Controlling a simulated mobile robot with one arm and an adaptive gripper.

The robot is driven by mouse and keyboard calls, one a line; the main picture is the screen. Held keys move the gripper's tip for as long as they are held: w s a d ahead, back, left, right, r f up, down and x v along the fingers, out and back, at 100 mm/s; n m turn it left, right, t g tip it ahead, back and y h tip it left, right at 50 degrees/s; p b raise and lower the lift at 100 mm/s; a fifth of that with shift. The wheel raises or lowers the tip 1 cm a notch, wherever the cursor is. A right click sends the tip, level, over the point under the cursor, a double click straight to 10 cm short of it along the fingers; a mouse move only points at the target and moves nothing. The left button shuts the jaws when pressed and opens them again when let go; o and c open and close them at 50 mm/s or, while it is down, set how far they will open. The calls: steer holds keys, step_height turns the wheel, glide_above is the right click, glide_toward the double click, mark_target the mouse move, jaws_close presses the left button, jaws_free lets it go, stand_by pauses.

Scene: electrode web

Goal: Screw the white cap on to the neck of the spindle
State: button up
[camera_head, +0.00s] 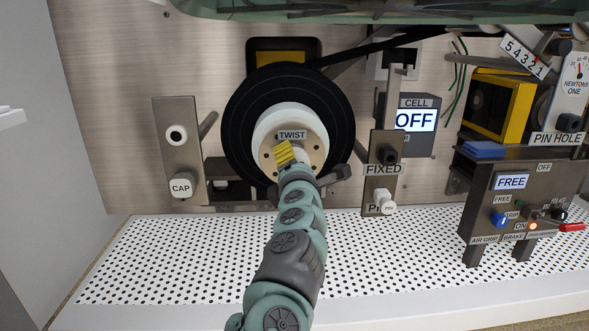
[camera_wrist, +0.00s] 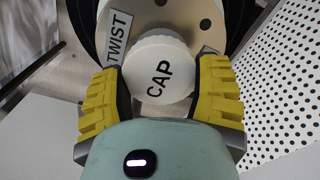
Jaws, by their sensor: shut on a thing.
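The white cap (camera_wrist: 160,68), marked CAP, sits between the yellow fingers of my gripper (camera_wrist: 160,90) in the wrist view. My gripper is shut on its sides. Behind the cap is the spindle's pale round face with dark holes, with a TWIST label (camera_wrist: 118,38). In the head view my gripper (camera_head: 286,153) is in front of the spindle (camera_head: 291,122), a white hub inside a black roll (camera_head: 240,125). The neck is hidden behind the cap and my gripper, so I cannot tell whether the cap touches it or is threaded.
A grey plate (camera_head: 178,155) on the left carries a white piece marked CAP (camera_head: 181,188). The FIXED bracket (camera_head: 384,150) stands close right of the roll, with a white PIN piece (camera_head: 382,202) below. A control box (camera_head: 512,195) is farther right. A perforated white shelf (camera_head: 160,260) lies below.

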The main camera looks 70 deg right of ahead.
steer(key=shift+w+d+b, duration=0.35)
steer(key=shift+w+d, duration=0.05)
steer(key=shift+d, duration=0.15)
steer(key=o, duration=1.3)
steer(key=shift+s, duration=0.1)
steer(key=shift+v, duration=6)
